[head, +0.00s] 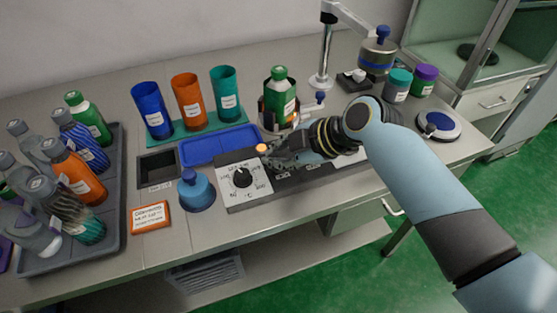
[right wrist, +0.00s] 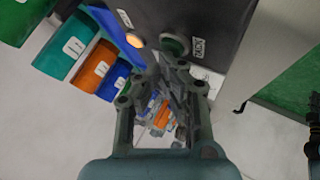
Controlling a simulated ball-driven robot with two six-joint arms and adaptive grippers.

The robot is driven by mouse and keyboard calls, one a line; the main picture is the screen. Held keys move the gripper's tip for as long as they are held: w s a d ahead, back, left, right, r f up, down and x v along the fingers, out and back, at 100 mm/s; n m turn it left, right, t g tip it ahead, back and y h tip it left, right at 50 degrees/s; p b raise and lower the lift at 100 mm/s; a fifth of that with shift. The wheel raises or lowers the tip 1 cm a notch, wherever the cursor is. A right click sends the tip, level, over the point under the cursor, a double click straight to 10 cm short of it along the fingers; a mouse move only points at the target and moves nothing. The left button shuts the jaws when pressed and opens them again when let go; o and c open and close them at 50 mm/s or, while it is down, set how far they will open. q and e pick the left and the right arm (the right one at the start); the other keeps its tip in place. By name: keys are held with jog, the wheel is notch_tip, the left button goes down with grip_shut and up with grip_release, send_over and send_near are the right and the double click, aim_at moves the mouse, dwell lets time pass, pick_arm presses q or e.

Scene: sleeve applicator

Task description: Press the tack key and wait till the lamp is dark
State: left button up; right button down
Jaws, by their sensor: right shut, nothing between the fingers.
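The control panel (head: 243,182) has a black dial on a white plate. Its small lamp (head: 261,148) glows orange, and the lamp also shows lit in the right wrist view (right wrist: 135,40). In the right wrist view a round dark green key (right wrist: 174,45) sits beside the lamp, with a white label (right wrist: 197,48) that seems to read TACK. My right gripper (head: 272,156) is shut and empty, low over the panel near the lamp. In the right wrist view its fingertips (right wrist: 168,68) are close to the key; I cannot tell whether they touch it. My left gripper is not in view.
A green bottle (head: 280,92) stands in a dark holder behind my right gripper. A blue tray (head: 215,145) and three cups stand left of it. A grey tray (head: 112,217) of several bottles is at far left. A blue knobbed object (head: 196,192) stands left of the panel.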

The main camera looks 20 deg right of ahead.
jog(key=shift+r+p, duration=0.5)
jog(key=shift+r, duration=0.2)
notch_tip(320, 180, up, 5)
jog(key=p, duration=0.4)
dwell(6.6)
